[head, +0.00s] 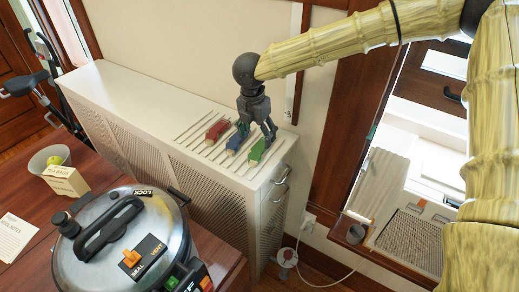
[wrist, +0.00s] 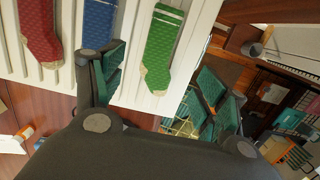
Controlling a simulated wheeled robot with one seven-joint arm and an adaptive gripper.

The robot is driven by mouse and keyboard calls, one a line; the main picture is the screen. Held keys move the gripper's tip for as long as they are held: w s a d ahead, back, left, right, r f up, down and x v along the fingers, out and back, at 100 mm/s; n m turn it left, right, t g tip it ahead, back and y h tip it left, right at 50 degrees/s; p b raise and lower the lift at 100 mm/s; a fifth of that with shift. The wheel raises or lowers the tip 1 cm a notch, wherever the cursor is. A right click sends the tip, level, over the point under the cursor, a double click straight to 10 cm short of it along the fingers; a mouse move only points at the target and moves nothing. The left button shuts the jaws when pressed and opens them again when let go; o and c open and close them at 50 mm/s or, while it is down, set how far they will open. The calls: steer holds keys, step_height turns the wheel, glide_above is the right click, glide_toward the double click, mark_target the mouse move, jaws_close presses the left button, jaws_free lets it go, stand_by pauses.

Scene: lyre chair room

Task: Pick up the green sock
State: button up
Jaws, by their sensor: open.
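The green sock (head: 257,149) lies on the slatted top of a white cabinet, at its right end. In the wrist view the green sock (wrist: 165,42) has pale stripes near one end and a tan heel and toe. My gripper (head: 256,128) is open and points down at the sock. In the wrist view my gripper (wrist: 161,72) has one teal-padded finger on each side of the sock's toe end, with nothing held. I cannot tell whether the fingertips touch the sock.
The blue sock (head: 238,137) lies just left of the green one, close to my left finger. A red sock (head: 217,130) is further left. The white cabinet (head: 148,107) stands along the wall. A pressure cooker (head: 120,245) sits on a wooden table in front.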

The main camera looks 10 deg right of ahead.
mark_target(259, 149)
steer(key=shift+d+f+p, duration=0.15)
steer(key=shift+f+p, duration=0.2)
steer(key=shift+f, duration=0.5)
steer(key=shift+w+d+f+p, duration=0.15)
steer(key=shift+f+p, duration=0.4)
steer(key=shift+f, duration=0.65)
steer(key=shift+w+d+f+p, duration=0.15)
steer(key=shift+f+p, duration=0.35)
steer(key=shift+f, duration=0.65)
steer(key=c, duration=1)
